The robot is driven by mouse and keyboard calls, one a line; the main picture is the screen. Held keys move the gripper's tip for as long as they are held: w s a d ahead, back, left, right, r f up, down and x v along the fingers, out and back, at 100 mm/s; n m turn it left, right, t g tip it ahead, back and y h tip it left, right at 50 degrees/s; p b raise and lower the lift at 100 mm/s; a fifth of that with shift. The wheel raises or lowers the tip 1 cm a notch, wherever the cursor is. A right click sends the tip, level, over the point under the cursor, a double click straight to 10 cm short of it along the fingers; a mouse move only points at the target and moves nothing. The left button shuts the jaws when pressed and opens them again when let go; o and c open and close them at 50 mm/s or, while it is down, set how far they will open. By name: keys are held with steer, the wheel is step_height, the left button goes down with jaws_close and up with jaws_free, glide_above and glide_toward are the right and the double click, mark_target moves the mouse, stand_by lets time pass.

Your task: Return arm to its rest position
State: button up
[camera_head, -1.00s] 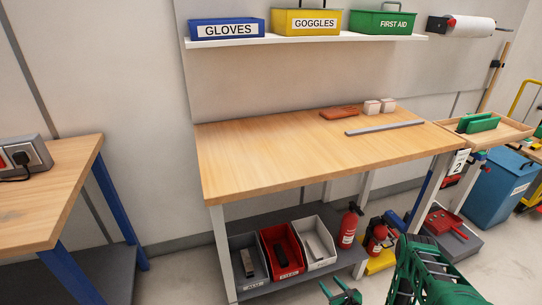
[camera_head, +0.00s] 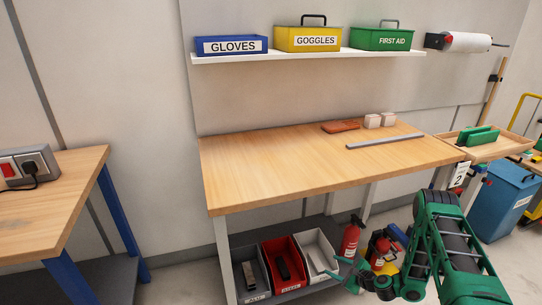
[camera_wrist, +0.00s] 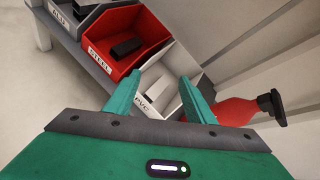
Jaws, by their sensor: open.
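My gripper (camera_head: 338,272) is at the lower right of the head view, in front of the lower shelf beside the white bin. In the wrist view my gripper (camera_wrist: 160,82) has its two green fingers spread, with nothing held between them. Beyond the fingertips is the white PVC bin (camera_wrist: 187,62), with a pale piece inside partly hidden by the left finger. My green arm (camera_head: 440,235) is bent at the right, in front of the workbench's right end.
A grey bin (camera_head: 248,280) and a red bin (camera_head: 297,283) stand beside the white bin. Red fire extinguishers (camera_head: 350,238) stand close to my arm. The workbench top (camera_head: 270,165) lies above, holding a grey bar (camera_head: 385,140) and small blocks. A blue container (camera_head: 500,205) is at right.

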steer(key=d+r+n+g+h, duration=0.15)
steer(key=r+n, duration=0.35)
steer(key=r, duration=0.5)
steer(key=d+r+n+g+y, duration=0.1)
steer(key=d+r+n+g, duration=0.25)
steer(key=r, duration=0.55)
steer(key=s+d+r+n+g+h, duration=0.1)
steer(key=s+d+r+n+h, duration=0.15)
steer(key=s+r, duration=0.4)
steer(key=s+d+r+n+h, duration=0.1)
steer(key=s+d+r+n, duration=0.25)
steer(key=r, duration=0.65)
steer(key=s+d+r+n+g+h, duration=0.1)
steer(key=s+d+r, duration=0.1)
steer(key=s+r, duration=0.55)
steer(key=s+d+r+n+g+h, duration=0.15)
steer(key=s+r, duration=0.35)
steer(key=s, duration=0.5)
steer(key=s+r+g, duration=0.1)
steer(key=s+r, duration=0.1)
steer(key=s, duration=0.7)
steer(key=s+a+r, duration=0.1)
steer(key=s+r, duration=0.1)
steer(key=s, duration=0.7)
steer(key=shift+r+g, duration=0.3)
steer(key=shift+g, duration=0.05)
steer(key=shift+a, duration=0.1)
steer(key=shift+w+f, duration=0.25)
steer(key=shift+w, duration=0.35)
